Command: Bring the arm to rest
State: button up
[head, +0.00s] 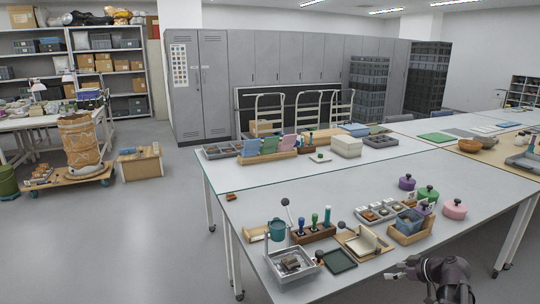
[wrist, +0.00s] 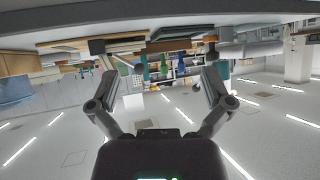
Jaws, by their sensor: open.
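My gripper (head: 395,270) shows at the lower right of the head view, at the front edge of the white table (head: 345,196). It points left and holds nothing that I can see. In the wrist view my gripper (wrist: 160,82) has its two fingers spread wide apart, with empty space between them. The wrist picture is upside down, with the ceiling lights below and the table along the top. A dark green tray (head: 338,260) lies on the table to the left of the gripper, apart from it.
A metal tray with sherds (head: 291,263), a wooden rack of tools (head: 312,233) and a wooden box with a blue container (head: 409,227) stand near the front edge. Pink (head: 455,209), green (head: 428,194) and purple (head: 407,182) lidded pots stand at the right. The table's left part is mostly clear.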

jog(key=s+a+f+m+g+h, duration=0.2)
jog(key=s+a+f+g, duration=0.15)
jog(key=a, duration=0.45)
jog(key=s+a+f+m+g+h, duration=0.2)
jog(key=s+a+m+h, duration=0.15)
jog(key=a, duration=0.35)
jog(key=s+a+f+m+g+h, duration=0.2)
jog(key=s+a+f+g, duration=0.15)
jog(key=a, duration=0.45)
notch_tip(320, 180, up, 20)
jog(key=p, duration=1.9)
jog(key=shift+s, duration=0.25)
jog(key=shift+a, duration=0.1)
